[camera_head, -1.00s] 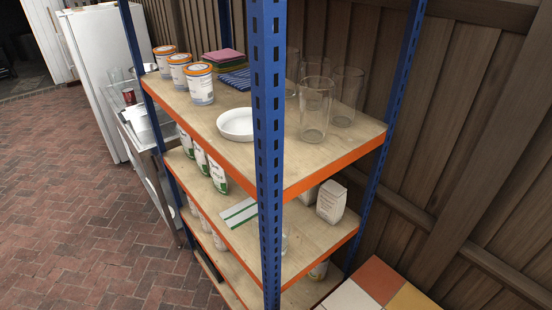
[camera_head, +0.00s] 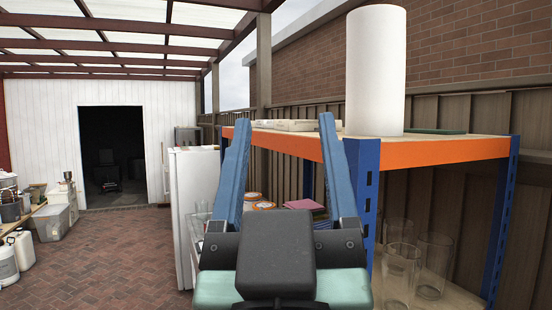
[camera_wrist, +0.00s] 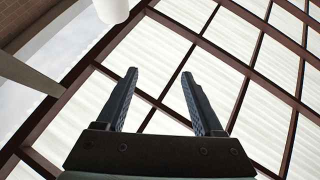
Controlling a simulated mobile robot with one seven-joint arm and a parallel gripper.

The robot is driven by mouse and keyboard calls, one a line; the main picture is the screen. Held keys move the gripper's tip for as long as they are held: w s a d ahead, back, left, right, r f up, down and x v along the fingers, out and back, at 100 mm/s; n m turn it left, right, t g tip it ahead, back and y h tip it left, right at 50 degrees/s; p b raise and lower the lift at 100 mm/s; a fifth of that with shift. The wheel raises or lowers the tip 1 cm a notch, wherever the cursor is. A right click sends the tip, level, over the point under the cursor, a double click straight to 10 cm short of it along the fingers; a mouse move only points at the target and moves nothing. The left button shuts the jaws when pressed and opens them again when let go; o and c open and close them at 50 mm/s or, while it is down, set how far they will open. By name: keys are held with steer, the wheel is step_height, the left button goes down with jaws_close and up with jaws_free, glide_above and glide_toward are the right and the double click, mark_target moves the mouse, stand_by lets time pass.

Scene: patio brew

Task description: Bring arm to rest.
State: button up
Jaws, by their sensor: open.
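My gripper (camera_head: 283,150) is raised in front of the head camera, its two blue fingers pointing up and spread apart. Nothing is between the fingers. In the wrist view my gripper (camera_wrist: 159,92) is also open and empty, against the slatted roof. In the head view the fingers overlap the shelf rack's orange edge; I cannot tell how near they are to it. The gripper hides part of the rack and the things on it.
The rack's top shelf (camera_head: 455,148) holds a white roll (camera_head: 376,70) and flat boxes (camera_head: 290,125). Glasses (camera_head: 434,262) stand one shelf down. A white fridge (camera_head: 190,200) is behind, left of the gripper. Brick floor (camera_head: 100,255) at left is clear. Containers (camera_head: 25,250) line the far left.

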steer(key=shift+m+t+y, duration=0.3)
steer(key=shift+t, duration=0.4)
steer(key=s+r, duration=0.3)
steer(key=shift+a, duration=0.35)
steer(key=shift+w+f, duration=0.1)
